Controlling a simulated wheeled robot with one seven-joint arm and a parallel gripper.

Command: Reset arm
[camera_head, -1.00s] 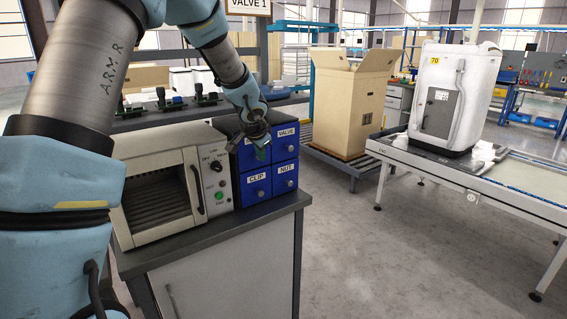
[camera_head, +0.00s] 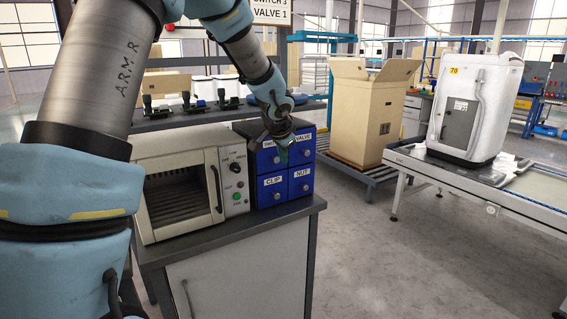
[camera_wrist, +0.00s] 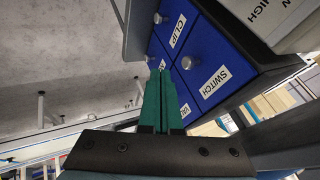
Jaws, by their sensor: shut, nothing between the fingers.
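My arm reaches from the left over the bench in the head view. My gripper (camera_head: 283,152) is in front of the upper part of the blue drawer cabinet (camera_head: 262,212), partly covering the label of the upper left drawer. In the wrist view my gripper's green fingers (camera_wrist: 161,95) are together with nothing between them. They point toward the cabinet's drawer fronts, beside the SWITCH drawer (camera_wrist: 213,62) and the CLIP drawer (camera_wrist: 176,25). Whether the fingertips touch the cabinet is not clear.
A toaster-oven-like machine (camera_head: 142,200) stands left of the cabinet on the bench (camera_head: 250,240). An open cardboard box (camera_head: 362,120) stands behind to the right. A white appliance numbered 70 (camera_head: 485,105) sits on a conveyor (camera_head: 470,188). The floor between is clear.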

